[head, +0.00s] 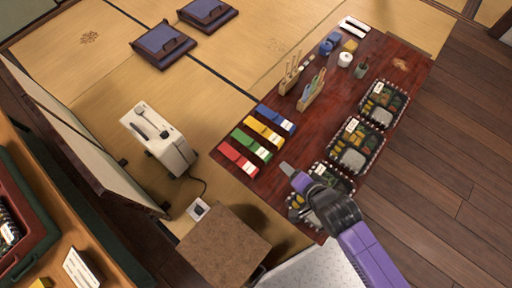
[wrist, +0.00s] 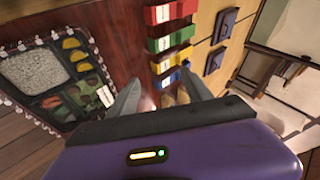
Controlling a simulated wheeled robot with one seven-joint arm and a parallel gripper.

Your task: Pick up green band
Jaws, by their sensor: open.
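The green band (head: 248,143) lies flat on the dark red low table between a red band (head: 236,157) and a yellow band (head: 262,131). It has a white label at one end. In the wrist view the green band (wrist: 160,45) lies beyond my fingertips, in a row with the others. My gripper (head: 287,168) is over the table, to the lower right of the green band and apart from it. In the wrist view my gripper (wrist: 159,85) is open, with nothing between its two fingers.
A blue band (head: 274,117) lies beyond the yellow one. Several filled lunch boxes (head: 383,104) line the table's right side. Wooden holders (head: 311,91) with sticks stand farther back. A beige appliance (head: 170,148) sits left on the tatami. Bare table (head: 299,142) shows right of the bands.

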